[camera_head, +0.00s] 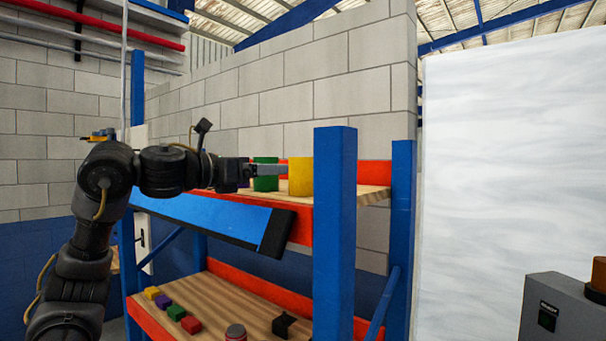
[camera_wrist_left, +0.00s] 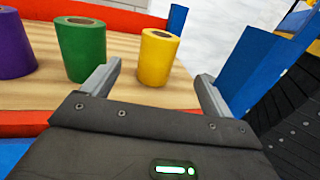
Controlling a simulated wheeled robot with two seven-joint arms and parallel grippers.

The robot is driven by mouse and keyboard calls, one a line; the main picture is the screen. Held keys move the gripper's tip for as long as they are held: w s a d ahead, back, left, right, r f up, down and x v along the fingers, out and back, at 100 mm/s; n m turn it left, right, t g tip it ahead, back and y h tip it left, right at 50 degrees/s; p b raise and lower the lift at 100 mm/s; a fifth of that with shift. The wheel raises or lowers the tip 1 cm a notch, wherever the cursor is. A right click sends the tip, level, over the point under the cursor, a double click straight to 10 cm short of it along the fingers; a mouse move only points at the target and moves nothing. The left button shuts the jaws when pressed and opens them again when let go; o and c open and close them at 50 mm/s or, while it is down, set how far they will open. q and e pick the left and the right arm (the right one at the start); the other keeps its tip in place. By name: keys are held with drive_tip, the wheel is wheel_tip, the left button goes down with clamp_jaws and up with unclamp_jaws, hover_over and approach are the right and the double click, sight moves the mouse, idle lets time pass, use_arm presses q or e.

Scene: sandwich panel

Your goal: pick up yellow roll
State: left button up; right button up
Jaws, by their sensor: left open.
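The yellow roll (camera_head: 301,177) stands upright on the upper wooden shelf, near the front post. In the left wrist view the yellow roll (camera_wrist_left: 157,58) shows beyond the fingertips, roughly between their lines and nearer the left finger. My left gripper (camera_head: 285,169) is at the shelf, its fingers pointing right toward the roll. In the left wrist view my left gripper (camera_wrist_left: 160,75) is open, with nothing held between its two grey fingers. My right gripper is not in view.
A green roll (camera_wrist_left: 80,48) stands left of the yellow one, with a purple roll (camera_wrist_left: 14,45) farther left. A blue post (camera_head: 335,230) rises close to the right. A blue panel (camera_head: 205,215) fronts the shelf. The lower shelf (camera_head: 235,300) holds several small blocks.

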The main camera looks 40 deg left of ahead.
sight(291, 169)
use_arm(q)
drive_tip(key=x, duration=0.3)
drive_tip(key=shift+w+f+p, duration=0.1)
drive_tip(key=shift+w+p, duration=0.25)
drive_tip(key=shift+w+f, duration=0.15)
drive_tip(key=shift+w, duration=0.5)
drive_tip(key=shift+s, duration=0.15)
drive_tip(key=shift+d+p, duration=0.1)
drive_tip(key=shift+p, duration=0.2)
drive_tip(key=p+x, duration=0.2)
drive_tip(key=x, duration=0.3)
drive_tip(key=shift+s, duration=0.15)
drive_tip(key=shift+c, duration=0.8)
drive_tip(key=c, duration=1)
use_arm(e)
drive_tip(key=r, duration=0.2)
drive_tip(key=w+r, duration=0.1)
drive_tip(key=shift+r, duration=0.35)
